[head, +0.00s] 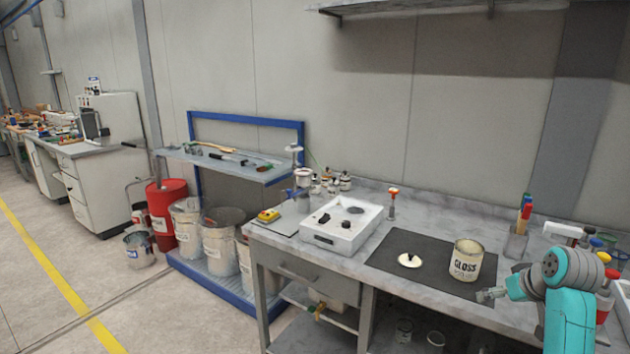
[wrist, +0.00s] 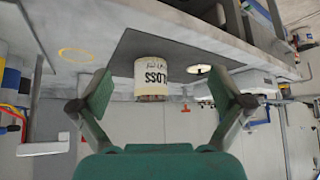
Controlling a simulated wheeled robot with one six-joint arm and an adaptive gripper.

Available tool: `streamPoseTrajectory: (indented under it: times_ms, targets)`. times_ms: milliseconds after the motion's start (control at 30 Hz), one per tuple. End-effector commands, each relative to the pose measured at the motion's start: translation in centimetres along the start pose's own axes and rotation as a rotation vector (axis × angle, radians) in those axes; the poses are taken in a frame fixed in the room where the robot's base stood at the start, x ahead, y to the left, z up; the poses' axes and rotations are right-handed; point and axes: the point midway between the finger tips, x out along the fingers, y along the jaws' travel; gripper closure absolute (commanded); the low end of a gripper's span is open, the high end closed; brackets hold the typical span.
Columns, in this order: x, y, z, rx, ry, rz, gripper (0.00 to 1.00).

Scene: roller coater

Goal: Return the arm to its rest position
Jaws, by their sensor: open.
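My gripper (head: 488,295) is at the right of the head view, at the front edge of the bench beside the dark mat. In the wrist view my gripper (wrist: 161,100) has its two green fingers spread wide with nothing held between them. A cream can labelled GLOSS (head: 467,261) stands upright on the mat, behind and left of my gripper. The can (wrist: 152,78) shows upside down beyond the fingers in the wrist view, apart from them. My teal arm reaches in from the lower right.
A round pale lid (head: 410,260) lies on the dark mat (head: 411,240). A white tray device (head: 342,232) stands further left. A jar of brushes (head: 517,241) and several bottles crowd the bench's right end, close to my arm. The air above the mat is free.

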Motion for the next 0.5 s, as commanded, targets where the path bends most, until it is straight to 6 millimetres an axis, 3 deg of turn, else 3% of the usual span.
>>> streamPoseTrajectory:
  times_ms: [200, 500]
  targets:
    - [5.5, -3.4, 6.2, 0.022, 0.046, 0.007, 0.00]
    - [10.2, -8.5, 15.9, 0.049, 0.131, 0.026, 0.00]
